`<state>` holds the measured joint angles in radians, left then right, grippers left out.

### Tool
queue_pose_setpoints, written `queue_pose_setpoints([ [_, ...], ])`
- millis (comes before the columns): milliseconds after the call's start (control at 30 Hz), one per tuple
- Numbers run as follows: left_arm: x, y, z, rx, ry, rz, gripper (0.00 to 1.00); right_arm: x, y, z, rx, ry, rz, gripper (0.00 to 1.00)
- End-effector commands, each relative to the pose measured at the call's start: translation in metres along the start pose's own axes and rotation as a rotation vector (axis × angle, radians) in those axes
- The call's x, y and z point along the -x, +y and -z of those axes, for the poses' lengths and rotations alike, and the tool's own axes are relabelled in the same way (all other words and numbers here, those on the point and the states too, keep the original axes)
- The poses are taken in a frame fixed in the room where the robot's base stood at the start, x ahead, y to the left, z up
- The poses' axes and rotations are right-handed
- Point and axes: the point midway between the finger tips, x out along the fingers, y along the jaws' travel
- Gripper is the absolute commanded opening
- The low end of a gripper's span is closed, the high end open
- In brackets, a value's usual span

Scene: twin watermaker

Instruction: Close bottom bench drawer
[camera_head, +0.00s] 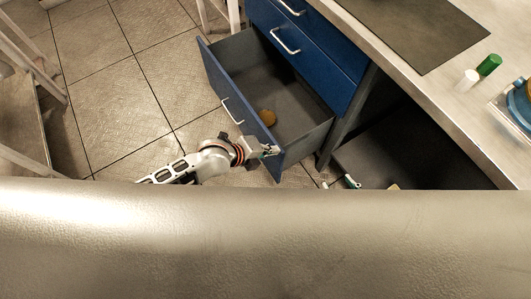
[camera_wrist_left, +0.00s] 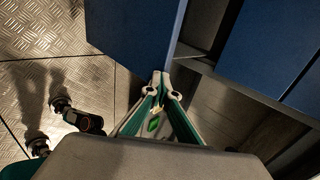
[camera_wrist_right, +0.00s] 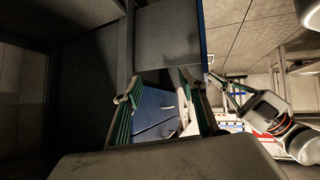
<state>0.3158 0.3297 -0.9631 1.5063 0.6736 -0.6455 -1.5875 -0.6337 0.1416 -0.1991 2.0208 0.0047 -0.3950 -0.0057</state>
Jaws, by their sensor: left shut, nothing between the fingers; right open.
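The bottom bench drawer is pulled far out; its blue front (camera_head: 238,105) carries a silver handle and its grey inside shows in the head view. My left gripper (camera_head: 271,150) is shut and empty at the right-hand end of the drawer front. In the left wrist view its fingertips (camera_wrist_left: 161,80) are close to the front's lower edge (camera_wrist_left: 130,35); I cannot tell if they touch. My right gripper (camera_head: 339,183) is open and empty, right of the drawer and mostly hidden in the head view. In the right wrist view its fingers (camera_wrist_right: 157,88) are spread below the drawer's grey side (camera_wrist_right: 168,35).
A round orange-brown object (camera_head: 267,117) lies in the drawer. Closed blue drawers (camera_head: 310,40) sit above it. The bench top (camera_head: 430,85) holds a dark mat, a green cylinder (camera_head: 489,65) and a white cylinder (camera_head: 467,80). Tiled floor (camera_head: 120,90) is clear left of the drawer.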

Motion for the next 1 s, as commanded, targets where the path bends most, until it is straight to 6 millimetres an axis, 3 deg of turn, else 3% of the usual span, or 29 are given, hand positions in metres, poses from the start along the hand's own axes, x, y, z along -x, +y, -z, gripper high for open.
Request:
queue_pose_setpoints([
  [500, -0.101, -0.085, 0.004, 0.002, 0.006, -0.002, 0.0, -0.015, 0.001, -0.026, 0.02, -0.024, -0.007, 0.41],
  [600, -0.116, -0.099, 0.004, 0.003, 0.006, -0.002, 0.0, -0.017, -0.001, -0.024, 0.018, -0.015, -0.003, 0.41],
  [800, -0.139, -0.121, 0.003, 0.002, 0.005, -0.003, 0.0, -0.021, -0.001, -0.011, 0.024, 0.016, 0.003, 0.41],
  [1000, -0.148, -0.134, 0.002, 0.0, 0.002, -0.002, 0.0, -0.021, -0.004, -0.007, 0.03, 0.025, 0.011, 0.41],
])
